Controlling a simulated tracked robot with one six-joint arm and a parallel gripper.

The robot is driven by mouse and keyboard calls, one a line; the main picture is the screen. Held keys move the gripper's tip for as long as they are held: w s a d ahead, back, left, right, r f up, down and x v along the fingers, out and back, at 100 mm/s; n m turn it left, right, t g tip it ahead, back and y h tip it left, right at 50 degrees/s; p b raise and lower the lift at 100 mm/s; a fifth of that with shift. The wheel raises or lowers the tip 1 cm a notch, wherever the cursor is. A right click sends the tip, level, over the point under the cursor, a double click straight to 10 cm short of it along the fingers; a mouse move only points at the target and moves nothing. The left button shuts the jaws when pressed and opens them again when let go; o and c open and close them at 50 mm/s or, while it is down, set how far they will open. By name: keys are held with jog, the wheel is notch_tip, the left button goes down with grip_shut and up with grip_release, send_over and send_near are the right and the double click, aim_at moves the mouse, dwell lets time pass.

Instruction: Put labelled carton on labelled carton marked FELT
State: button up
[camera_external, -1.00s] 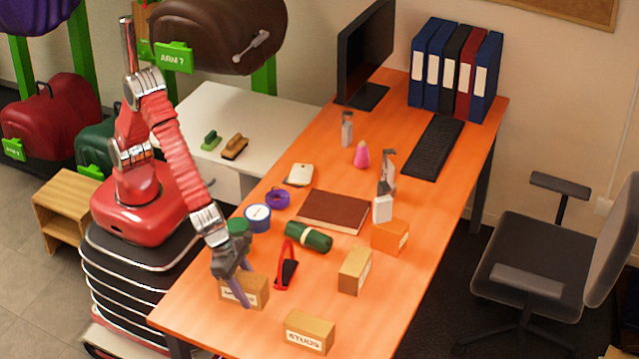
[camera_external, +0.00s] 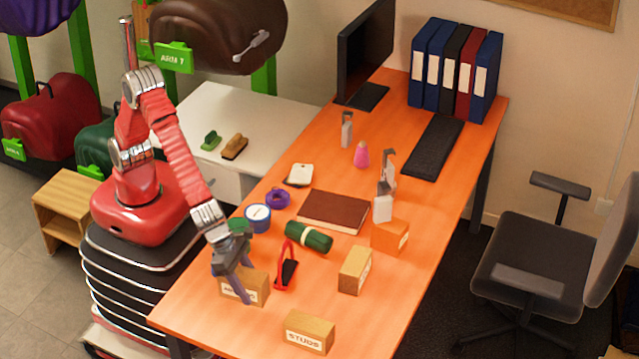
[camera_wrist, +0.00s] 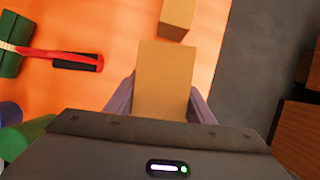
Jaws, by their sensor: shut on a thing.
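My gripper (camera_external: 240,284) is shut on a tan carton (camera_external: 258,288) at the table's near left, one finger across its front label, which I cannot fully read. The held carton also shows between the fingers in the wrist view (camera_wrist: 163,75). The carton marked STUDS (camera_external: 308,332) stands to the right, near the front edge; it appears ahead in the wrist view (camera_wrist: 177,16). Another tan carton (camera_external: 354,270) stands farther right, and an orange carton (camera_external: 390,237) lies beyond it.
A red-and-black strap-like item (camera_external: 286,270) and a green roll (camera_external: 309,237) lie right of my gripper. A brown book (camera_external: 333,212), blue-and-white roll (camera_external: 257,218) and grey-white tool (camera_external: 384,195) are farther back. Orange table (camera_external: 200,300) is bare at front left.

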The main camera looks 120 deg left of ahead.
jog(key=w+a+r+n+y, duration=0.15)
jog(key=w+a+r, duration=0.25)
jog(key=w+a, duration=0.85)
notch_tip(320, 180, up, 4)
jog(key=n, duration=0.2)
send_over(368, 263)
jog(key=s, duration=0.1)
jog(key=shift+s+d, duration=0.2)
jog(key=shift+d, duration=0.1)
jog(key=shift+f, duration=2.45)
jog(key=shift+f, duration=2.5)
jog(key=shift+f, duration=0.1)
